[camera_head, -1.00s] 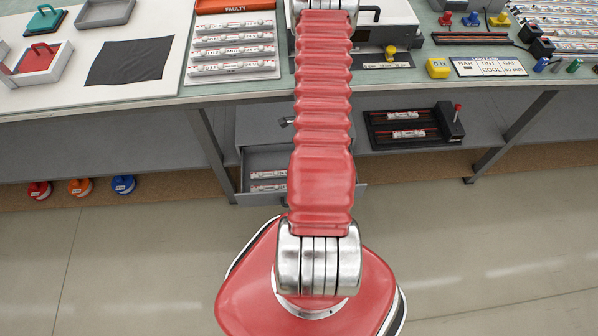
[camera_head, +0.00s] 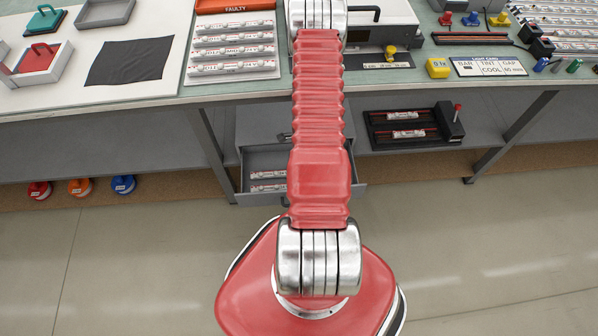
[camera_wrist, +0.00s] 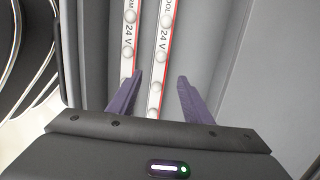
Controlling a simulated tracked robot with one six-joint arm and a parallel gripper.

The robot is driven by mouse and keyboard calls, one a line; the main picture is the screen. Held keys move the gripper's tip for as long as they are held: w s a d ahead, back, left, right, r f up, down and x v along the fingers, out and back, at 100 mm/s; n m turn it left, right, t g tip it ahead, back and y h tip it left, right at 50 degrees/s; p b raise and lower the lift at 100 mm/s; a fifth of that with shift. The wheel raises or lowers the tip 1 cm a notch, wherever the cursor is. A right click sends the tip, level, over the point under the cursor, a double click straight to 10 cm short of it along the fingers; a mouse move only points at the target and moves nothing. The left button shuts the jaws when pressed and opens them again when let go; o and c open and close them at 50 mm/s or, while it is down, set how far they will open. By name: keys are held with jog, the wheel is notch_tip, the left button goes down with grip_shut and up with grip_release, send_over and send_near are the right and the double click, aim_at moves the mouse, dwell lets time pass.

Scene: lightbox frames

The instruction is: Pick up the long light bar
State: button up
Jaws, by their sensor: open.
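Two light bars lie side by side in the open drawer. In the wrist view, the left bar (camera_wrist: 128,50) and the right bar (camera_wrist: 160,60) both carry "24 V" labels and round lenses, and both run out of frame, so I cannot tell which is longer. My gripper (camera_wrist: 160,76) is open, with its purple fingers to either side of the right bar; the left bar passes near the left finger. I cannot tell the remaining height. In the head view the bars (camera_head: 268,175) show partly in the drawer, and my arm hides the gripper.
The drawer's front and side walls (camera_head: 240,180) stand close around the bars. A black rack (camera_head: 440,138) with a light bar (camera_head: 408,134) sits on the shelf to the right. A tray of several bars (camera_head: 233,75) lies on the bench.

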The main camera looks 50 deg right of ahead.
jog(key=shift+a+f, duration=0.15)
jog(key=shift+f, duration=2.45)
grip_shut()
